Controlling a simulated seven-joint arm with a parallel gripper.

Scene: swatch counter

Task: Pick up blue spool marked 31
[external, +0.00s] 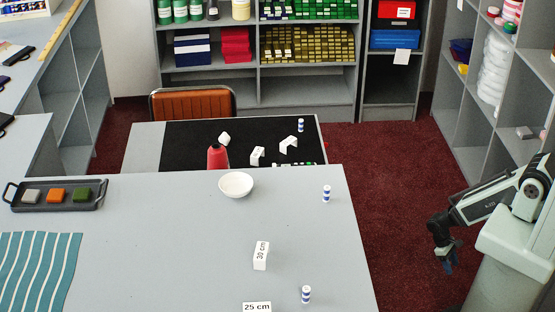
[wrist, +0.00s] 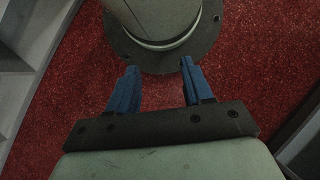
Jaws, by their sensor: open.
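Several small blue-and-white banded spools stand upright. One spool (external: 326,193) is on the grey counter right of the bowl, another spool (external: 306,294) is near the counter's front, and a third spool (external: 300,125) is on the black-topped table behind. No number is legible on any of them, so I cannot tell which is marked 31. My gripper (external: 450,266) hangs over the red carpet, to the right of the counter and apart from every spool. In the wrist view my gripper (wrist: 158,67) has its blue fingers spread and nothing between them.
The grey counter (external: 190,255) carries a white bowl (external: 236,185), a "30 cm" block (external: 261,255), a "25 cm" card (external: 257,307) and a dark tray (external: 88,204) of coloured blocks. A red bottle (external: 217,157) stands behind. Shelves line the back and right. Open carpet (external: 395,205) lies between.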

